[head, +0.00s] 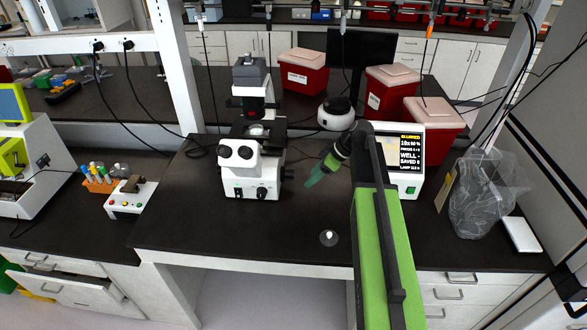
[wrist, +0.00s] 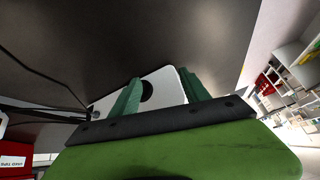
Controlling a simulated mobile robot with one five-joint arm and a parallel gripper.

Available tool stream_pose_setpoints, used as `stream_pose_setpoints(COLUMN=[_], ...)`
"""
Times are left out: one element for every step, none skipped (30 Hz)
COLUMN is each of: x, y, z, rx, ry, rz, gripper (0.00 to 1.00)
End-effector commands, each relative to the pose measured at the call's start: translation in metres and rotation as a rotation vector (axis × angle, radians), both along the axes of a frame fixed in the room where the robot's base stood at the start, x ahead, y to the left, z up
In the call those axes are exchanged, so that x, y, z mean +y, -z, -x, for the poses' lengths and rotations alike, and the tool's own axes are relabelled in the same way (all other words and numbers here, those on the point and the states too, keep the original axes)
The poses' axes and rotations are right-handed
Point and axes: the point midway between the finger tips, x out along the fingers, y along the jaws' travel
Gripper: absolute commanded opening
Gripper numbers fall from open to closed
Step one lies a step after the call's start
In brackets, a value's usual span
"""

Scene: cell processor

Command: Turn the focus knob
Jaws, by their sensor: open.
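The white microscope (head: 238,175) stands on the black bench, left of my gripper in the head view. My gripper (head: 314,177) is open, its green fingers pointing left toward the microscope's right side with a gap between. In the wrist view my gripper (wrist: 158,77) has its two green fingers apart. Between and beyond them is a white panel with a round black disc (wrist: 147,91), which looks like the focus knob on the microscope's side. The disc appears nearer the left finger; I cannot tell the depth or any contact.
A white device with a screen (head: 409,145) stands behind my arm on the right. Red bins (head: 303,78) and a round white device (head: 335,113) are at the back. A small round item (head: 329,238) lies near the front edge. The bench front is mostly clear.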

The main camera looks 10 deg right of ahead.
Motion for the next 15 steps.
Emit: stream_pose_setpoints(x=[-0.023, -0.032, -0.042, -0.048, -0.054, -0.059, -0.061, -0.063, -0.064, -0.064, -0.063, -0.062, -0.060, -0.058, -0.055], y=[-0.017, -0.023, -0.031, -0.035, -0.039, -0.043, -0.044, -0.046, -0.046, -0.046, -0.045, -0.043, -0.041, -0.038, -0.033], z=[-0.021, -0.029, -0.036, -0.041, -0.044, -0.047, -0.049, -0.050, -0.050, -0.050, -0.050, -0.050, -0.050, -0.051, -0.053], rx=[-0.091, -0.146, -0.211, -0.252, -0.286, -0.321, -0.340, -0.355, -0.365, -0.368, -0.369, -0.368, -0.367, -0.367, -0.367], ry=[-0.065, -0.105, -0.148, -0.177, -0.198, -0.221, -0.233, -0.242, -0.248, -0.251, -0.252, -0.253, -0.253, -0.253, -0.254], rz=[-0.024, -0.035, -0.045, -0.049, -0.052, -0.055, -0.055, -0.055, -0.056, -0.055, -0.055, -0.055, -0.055, -0.055, -0.055], gripper=[0.54, 0.54, 0.54, 0.54, 0.54, 0.54, 0.54, 0.54, 0.54, 0.54, 0.54, 0.54, 0.54, 0.54, 0.54])
